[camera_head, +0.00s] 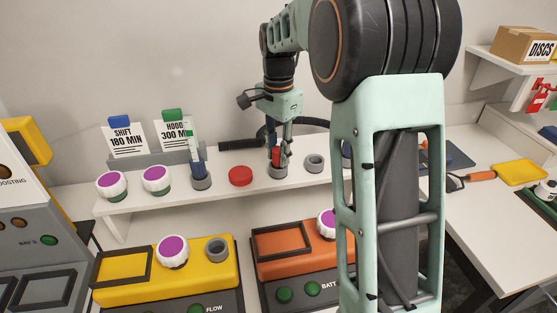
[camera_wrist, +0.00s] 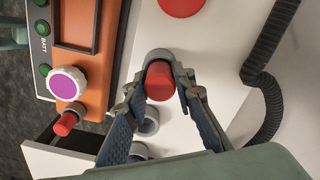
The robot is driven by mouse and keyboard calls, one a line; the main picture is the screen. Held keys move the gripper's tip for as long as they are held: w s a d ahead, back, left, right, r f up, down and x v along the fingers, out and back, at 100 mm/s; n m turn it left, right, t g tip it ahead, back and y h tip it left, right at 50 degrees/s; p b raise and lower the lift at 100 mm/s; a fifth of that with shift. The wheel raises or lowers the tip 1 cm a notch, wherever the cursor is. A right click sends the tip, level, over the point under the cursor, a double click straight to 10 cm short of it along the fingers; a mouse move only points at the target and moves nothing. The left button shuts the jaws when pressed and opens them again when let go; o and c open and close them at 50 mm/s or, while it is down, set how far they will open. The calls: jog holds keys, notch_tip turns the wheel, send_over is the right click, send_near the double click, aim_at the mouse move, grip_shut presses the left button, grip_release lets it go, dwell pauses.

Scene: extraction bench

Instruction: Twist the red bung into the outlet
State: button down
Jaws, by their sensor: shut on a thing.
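My gripper (camera_head: 279,150) is shut on the red bung (camera_head: 276,156) at the white shelf. In the wrist view the two fingertips (camera_wrist: 161,92) sit on either side of the red bung (camera_wrist: 159,80). The bung is at the mouth of a grey outlet (camera_head: 278,173), whose rim (camera_wrist: 158,55) shows around its far side in the wrist view. The bung looks roughly upright. How deep it sits in the outlet is hidden by the bung and fingers.
A flat red disc (camera_head: 240,176) lies left of the outlet, and an empty grey socket (camera_head: 314,163) stands to its right. A black corrugated hose (camera_wrist: 262,80) runs along the back. Yellow (camera_head: 165,273) and orange (camera_head: 281,241) units stand in front. My arm hides the shelf's right part.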

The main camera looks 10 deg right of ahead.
aim_at(278, 149)
jog(key=shift+r+p, duration=2.35)
jog(key=shift+r, duration=0.6)
jog(key=shift+a, duration=0.1)
jog(key=s+a+f+p, duration=0.1)
jog(key=s+a+f, duration=0.3)
jog(key=s+a, duration=1.2)
jog(key=shift+s+a, duration=0.2)
jog(key=shift+a, duration=0.6)
jog(key=shift+f, duration=0.2)
jog(key=shift+f+b, duration=2.2)
jog(key=shift+f, duration=0.55)
jog(key=shift+f+b, duration=1.4)
jog(key=shift+f, duration=0.5)
jog(key=shift+r, duration=0.1)
